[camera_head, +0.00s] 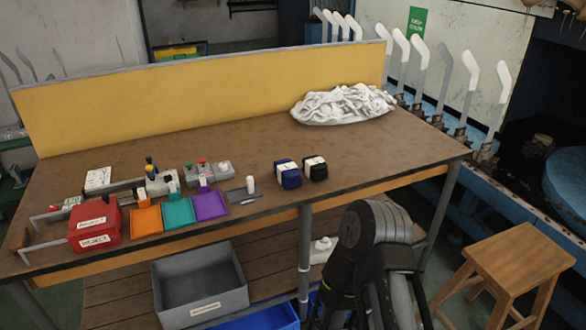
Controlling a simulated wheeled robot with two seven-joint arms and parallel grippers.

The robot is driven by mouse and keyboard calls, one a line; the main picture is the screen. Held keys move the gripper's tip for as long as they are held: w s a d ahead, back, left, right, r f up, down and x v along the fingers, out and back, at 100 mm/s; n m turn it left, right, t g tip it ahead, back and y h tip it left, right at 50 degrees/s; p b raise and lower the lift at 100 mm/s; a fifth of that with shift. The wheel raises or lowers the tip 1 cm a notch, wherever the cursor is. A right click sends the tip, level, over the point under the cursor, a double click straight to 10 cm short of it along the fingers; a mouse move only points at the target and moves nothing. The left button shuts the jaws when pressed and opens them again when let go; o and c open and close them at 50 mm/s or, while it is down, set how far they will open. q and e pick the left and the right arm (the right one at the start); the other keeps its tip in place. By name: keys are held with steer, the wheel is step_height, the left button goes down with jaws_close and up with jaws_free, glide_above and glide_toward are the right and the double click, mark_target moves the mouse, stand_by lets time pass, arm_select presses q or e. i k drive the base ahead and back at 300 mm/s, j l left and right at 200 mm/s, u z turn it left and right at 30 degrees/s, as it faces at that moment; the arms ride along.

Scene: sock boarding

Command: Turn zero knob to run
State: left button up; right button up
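I cannot make out a zero knob for certain in the head view. Small grey blocks with coloured tops (208,172) stand on the brown workbench (245,140), left of its middle. Their details are too small to read as knobs or settings. A dark, rounded link of my own arm rises at the lower middle right, in front of the bench. Neither of my grippers is in view.
On the bench are a red reject box (95,225), orange (147,220), teal (179,213) and purple (210,205) trays, two dark bundles (289,174) and a white heap (343,104). A wooden stool (515,257) stands right. White sock forms (420,65) line the back right.

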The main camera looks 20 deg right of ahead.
mark_target(222, 167)
steer(key=z, duration=1.35)
steer(key=i+l, duration=0.15)
steer(key=i, duration=0.2)
steer(key=i+l, duration=0.1)
steer(key=i, duration=0.3)
